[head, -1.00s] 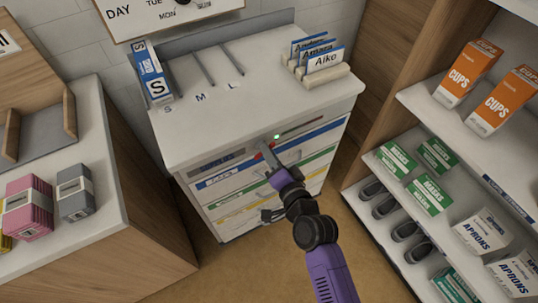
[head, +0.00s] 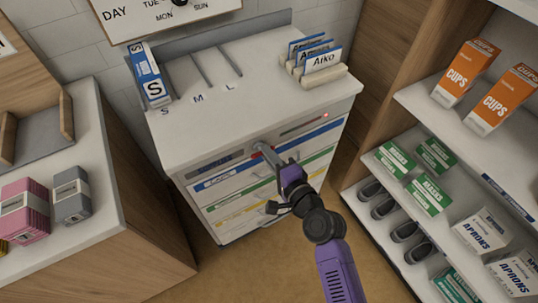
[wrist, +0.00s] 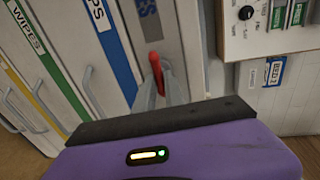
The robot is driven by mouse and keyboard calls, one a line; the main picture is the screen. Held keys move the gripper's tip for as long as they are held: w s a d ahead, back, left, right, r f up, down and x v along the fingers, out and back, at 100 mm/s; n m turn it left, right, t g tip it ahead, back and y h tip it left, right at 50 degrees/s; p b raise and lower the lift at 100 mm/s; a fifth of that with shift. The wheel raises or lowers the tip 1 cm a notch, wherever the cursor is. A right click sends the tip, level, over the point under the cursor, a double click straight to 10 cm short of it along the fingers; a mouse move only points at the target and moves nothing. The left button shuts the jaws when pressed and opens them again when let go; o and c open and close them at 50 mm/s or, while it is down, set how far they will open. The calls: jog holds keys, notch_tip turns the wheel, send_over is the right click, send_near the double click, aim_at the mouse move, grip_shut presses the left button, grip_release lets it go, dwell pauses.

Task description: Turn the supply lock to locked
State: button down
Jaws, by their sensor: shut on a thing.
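The supply lock's red handle (wrist: 155,72) sits on the grey front panel at the top of the white drawer cabinet (head: 255,85). In the wrist view it lies between my fingertips, roughly in line with the drawer stripes. My gripper (head: 260,148) is shut on the handle; it also shows in the wrist view (wrist: 163,92). In the head view my fingers hide most of the handle. A small red light (head: 325,115) is lit at the right end of the panel.
Coloured-stripe drawers (head: 245,180) with bar handles lie below the lock. Name cards (head: 322,60) and a blue-white box (head: 150,75) stand on the cabinet top. A shelf unit (head: 400,165) is close on the right, a counter (head: 105,165) on the left.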

jog(key=shift+d+f, duration=0.1)
jog(key=shift+f, duration=0.05)
jog(key=c, duration=1.5)
grip_release()
jog(key=shift+o, duration=0.2)
jog(key=shift+s, duration=0.1)
jog(key=v, duration=0.7)
jog(key=shift+s+d+b, duration=0.25)
jog(key=shift+b, duration=0.1)
